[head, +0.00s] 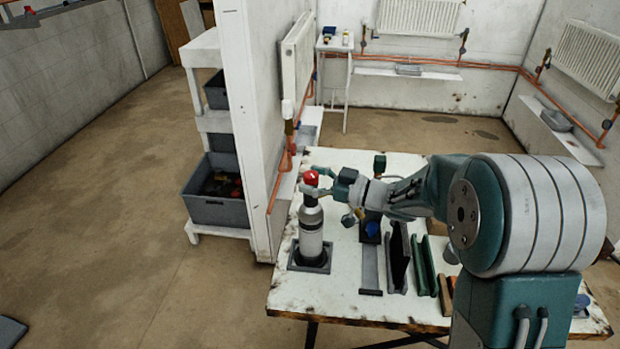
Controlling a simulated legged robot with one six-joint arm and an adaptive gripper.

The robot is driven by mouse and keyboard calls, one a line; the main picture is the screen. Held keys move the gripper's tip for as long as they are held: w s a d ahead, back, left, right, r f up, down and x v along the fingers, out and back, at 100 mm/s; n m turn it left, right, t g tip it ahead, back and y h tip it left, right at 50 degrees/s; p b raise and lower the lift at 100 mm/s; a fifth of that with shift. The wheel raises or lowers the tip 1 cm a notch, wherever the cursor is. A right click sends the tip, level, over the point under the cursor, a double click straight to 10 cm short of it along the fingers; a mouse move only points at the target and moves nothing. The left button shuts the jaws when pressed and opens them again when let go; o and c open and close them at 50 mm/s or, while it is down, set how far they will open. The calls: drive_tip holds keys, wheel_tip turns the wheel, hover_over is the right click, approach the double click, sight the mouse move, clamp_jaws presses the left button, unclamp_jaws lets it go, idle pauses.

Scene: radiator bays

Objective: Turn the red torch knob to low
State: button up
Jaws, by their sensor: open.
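The torch (311,232) is a pale grey cylinder with a darker neck. It stands upright in a dark square base (292,262) at the left side of the white workbench. The red knob (311,177) is on its top. My gripper (317,186) comes in from the right at the height of the knob, with its fingers close around or beside it. Whether the fingers touch the knob, and which setting the knob shows, I cannot tell.
The workbench (335,295) holds dark and green channel pieces (424,266) right of the torch. A white partition wall (247,130) stands at its left. Shelves with grey bins (216,208) are beyond it. Radiators (418,17) and copper pipes line the walls. Open floor lies at left.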

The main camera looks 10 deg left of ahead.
drive_tip(key=v, duration=1.1)
drive_tip(key=shift+d, duration=0.4)
